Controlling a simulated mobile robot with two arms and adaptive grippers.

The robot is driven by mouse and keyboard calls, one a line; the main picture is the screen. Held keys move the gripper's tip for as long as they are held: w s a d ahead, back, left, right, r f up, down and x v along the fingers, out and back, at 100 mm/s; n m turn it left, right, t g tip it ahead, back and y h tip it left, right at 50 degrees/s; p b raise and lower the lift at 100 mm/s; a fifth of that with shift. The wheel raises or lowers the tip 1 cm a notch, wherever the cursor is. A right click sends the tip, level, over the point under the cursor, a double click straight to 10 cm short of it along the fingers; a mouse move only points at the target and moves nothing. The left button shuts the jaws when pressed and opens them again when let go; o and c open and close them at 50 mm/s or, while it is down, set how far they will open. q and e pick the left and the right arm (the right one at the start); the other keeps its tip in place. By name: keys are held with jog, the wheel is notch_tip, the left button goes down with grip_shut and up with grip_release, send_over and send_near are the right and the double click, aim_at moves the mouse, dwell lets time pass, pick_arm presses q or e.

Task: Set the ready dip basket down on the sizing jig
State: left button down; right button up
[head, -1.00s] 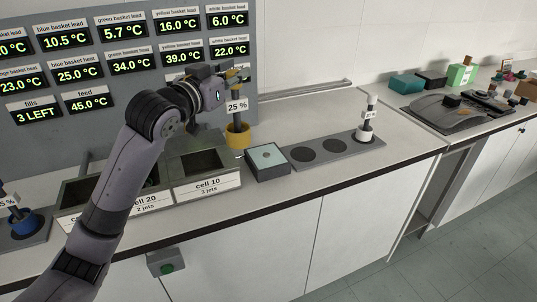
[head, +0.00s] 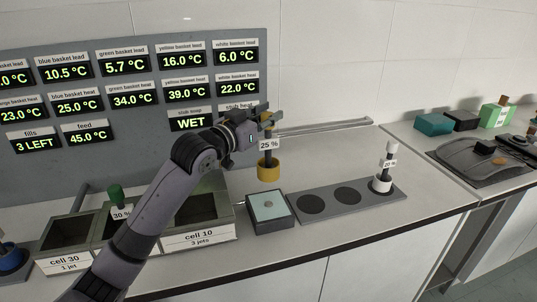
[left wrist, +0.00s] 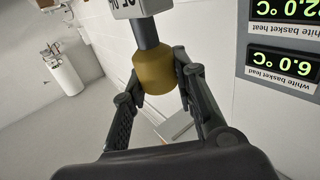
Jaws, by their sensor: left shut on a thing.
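My left gripper (head: 266,118) is shut on the yellow knob (left wrist: 153,72) at the top of a dip basket. The cup appears just behind a low grey box with a pale teal top (head: 268,206), which looks like the sizing jig, though no label shows. I cannot tell the gap between cup and counter. My right gripper is not in view.
A grey strip with round dark spots (head: 311,204) lies right of the box; a white basket (head: 383,184) stands at its right end. Cell 10 (head: 195,238) and other open tanks stand left. A green-knobbed basket (head: 116,194) is in one. A display panel (head: 130,60) stands behind.

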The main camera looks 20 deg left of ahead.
pick_arm(q)
send_over(266, 155)
jog(key=w, duration=0.1)
jog(key=f, duration=0.4)
jog(key=shift+w+d+f, duration=0.1)
jog(key=shift+d+f, duration=0.15)
jog(key=shift+f+p, duration=0.3)
jog(key=shift+f, duration=0.85)
notch_tip(266, 155, down, 4)
jog(key=shift+r+p, duration=0.25)
jog(key=shift+p, duration=0.05)
jog(key=shift+f, duration=0.15)
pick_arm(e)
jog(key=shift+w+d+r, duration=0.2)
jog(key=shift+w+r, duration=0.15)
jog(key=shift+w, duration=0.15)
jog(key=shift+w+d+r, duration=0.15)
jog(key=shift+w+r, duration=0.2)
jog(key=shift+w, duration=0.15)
pick_arm(q)
jog(key=c, duration=1.8)
grip_release()
jog(key=shift+f, duration=0.15)
jog(key=o, duration=0.5)
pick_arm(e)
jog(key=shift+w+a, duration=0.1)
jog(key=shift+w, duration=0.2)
